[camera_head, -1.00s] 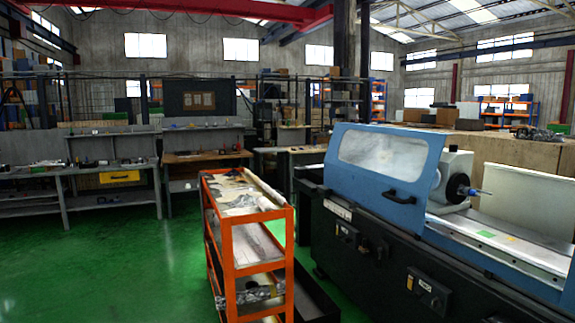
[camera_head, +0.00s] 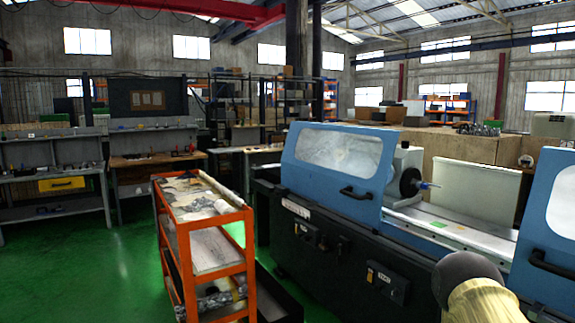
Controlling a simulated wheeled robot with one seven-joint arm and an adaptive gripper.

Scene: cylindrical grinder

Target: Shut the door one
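The cylindrical grinder (camera_head: 330,265) stands at the right, with a dark base and blue doors. The left blue door (camera_head: 335,165), with a clear window and a black handle (camera_head: 355,195), covers the left part of the machine. A second blue door (camera_head: 552,230) shows at the right edge, with its own dark handle. Between them is a wide gap that shows the spindle (camera_head: 412,183) and the light work table. I cannot tell which one is door one. My gripper is not in view; a dark, rounded and tan part at the lower right may be my arm.
An orange trolley (camera_head: 248,262) with loaded shelves stands close in front of the grinder's left end. A dark tray (camera_head: 278,300) lies on the floor beside it. Workbenches (camera_head: 60,200) line the back left. Green floor (camera_head: 90,275) is clear at the left.

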